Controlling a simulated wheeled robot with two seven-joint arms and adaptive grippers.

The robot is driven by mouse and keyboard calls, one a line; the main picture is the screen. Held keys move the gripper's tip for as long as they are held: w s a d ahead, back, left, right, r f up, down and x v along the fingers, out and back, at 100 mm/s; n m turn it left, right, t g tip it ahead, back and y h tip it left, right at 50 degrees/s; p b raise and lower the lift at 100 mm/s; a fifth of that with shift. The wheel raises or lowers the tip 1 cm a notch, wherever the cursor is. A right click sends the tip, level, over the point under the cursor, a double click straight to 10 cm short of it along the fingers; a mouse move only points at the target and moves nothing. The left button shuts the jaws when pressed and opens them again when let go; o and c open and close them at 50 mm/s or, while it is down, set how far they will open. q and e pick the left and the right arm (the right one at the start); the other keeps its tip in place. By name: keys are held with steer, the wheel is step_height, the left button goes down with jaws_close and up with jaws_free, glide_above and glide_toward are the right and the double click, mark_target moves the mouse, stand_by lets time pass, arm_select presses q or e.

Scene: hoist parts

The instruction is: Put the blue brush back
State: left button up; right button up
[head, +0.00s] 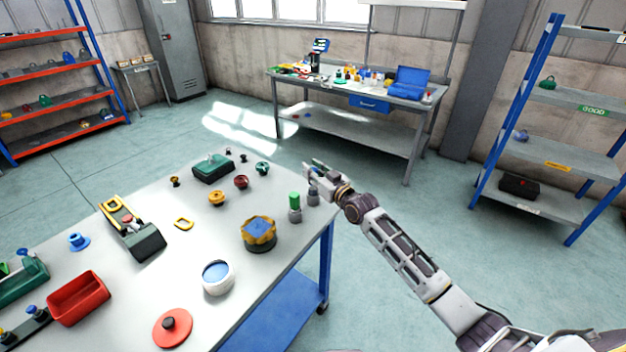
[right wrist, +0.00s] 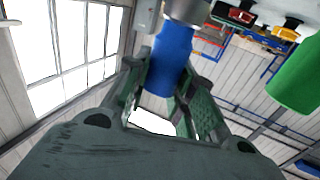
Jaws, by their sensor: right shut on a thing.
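The blue brush (right wrist: 172,58) shows as a blue handle with a grey metal part in the right wrist view. My right gripper (right wrist: 163,88) is shut on that handle, one finger on each side. In the head view my right gripper (head: 314,179) is at the right corner of the near table, beside the green brush (head: 295,200), which stands upright. My left gripper is not in view.
The near table (head: 130,282) also bears a yellow-rimmed pot (head: 258,235), a white bowl (head: 217,278), a red lid (head: 172,327), a red bin (head: 78,298) and several small knobs. A workbench (head: 350,95) stands behind, and a blue-framed shelf (head: 550,140) at the right.

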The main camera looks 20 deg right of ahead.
step_height(320, 180, down, 3)
steer(key=shift+r, duration=0.1)
steer(key=shift+f, duration=0.4)
steer(key=o, duration=1)
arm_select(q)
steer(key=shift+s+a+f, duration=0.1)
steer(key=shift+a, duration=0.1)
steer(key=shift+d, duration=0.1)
